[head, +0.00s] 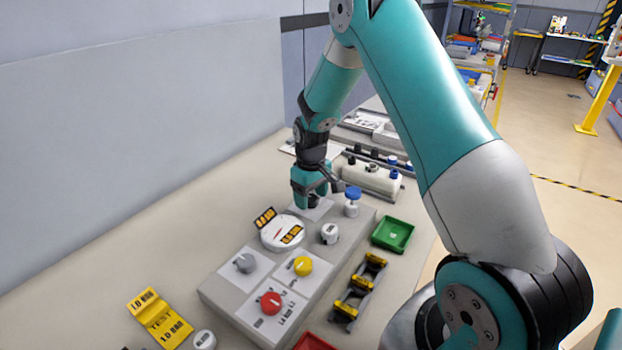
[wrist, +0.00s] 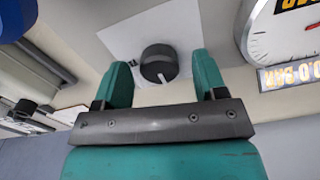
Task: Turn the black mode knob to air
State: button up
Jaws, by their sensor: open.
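The black mode knob (wrist: 158,62) is a round black knob with a white pointer mark, on a white plate (wrist: 122,35) in the wrist view. The pointer points toward the lower part of that picture. The plate's lettering is not readable. My gripper (wrist: 161,66) is open, with one teal finger on each side of the knob and gaps between fingers and knob. In the head view my gripper (head: 315,189) points down over the far end of the grey panel (head: 222,290) and mostly hides the knob there.
A round gauge (head: 281,234) with yellow-on-black labels stands close to my gripper. A blue-topped valve (head: 353,195) and a white knob (head: 330,233) are also near. Grey (head: 245,263), yellow (head: 303,266) and red (head: 270,302) knobs sit nearer. A green tray (head: 392,235) lies to the right.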

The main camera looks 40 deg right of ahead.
aim_at(311, 198)
notch_tip(311, 198, up, 17)
jog(key=b, duration=0.2)
jog(key=shift+a+r, duration=0.1)
dwell(0.5)
jog(key=s+a+r+n+y, duration=0.1)
jog(key=s+a+r+n, duration=0.1)
jog(key=s+a, duration=0.7)
jog(key=s+a+r+n+y, duration=0.1)
jog(key=s+a+n+y, duration=0.1)
jog(key=s+a, duration=0.8)
jog(key=shift+s+a+r+t, duration=0.15)
jog(key=shift+a+r+t, duration=0.2)
jog(key=shift+a, duration=0.35)
jog(key=shift+n+y, duration=0.5)
jog(key=shift+y, duration=0.1)
jog(key=s+a, duration=0.1)
jog(key=s, duration=0.2)
jog(key=s+a, duration=0.1)
jog(key=s, duration=0.2)
jog(key=s+a, duration=0.1)
jog(key=s, duration=0.2)
jog(key=shift+a+f, duration=0.3)
jog(key=shift+f, duration=0.05)
jog(key=shift+c, duration=0.2)
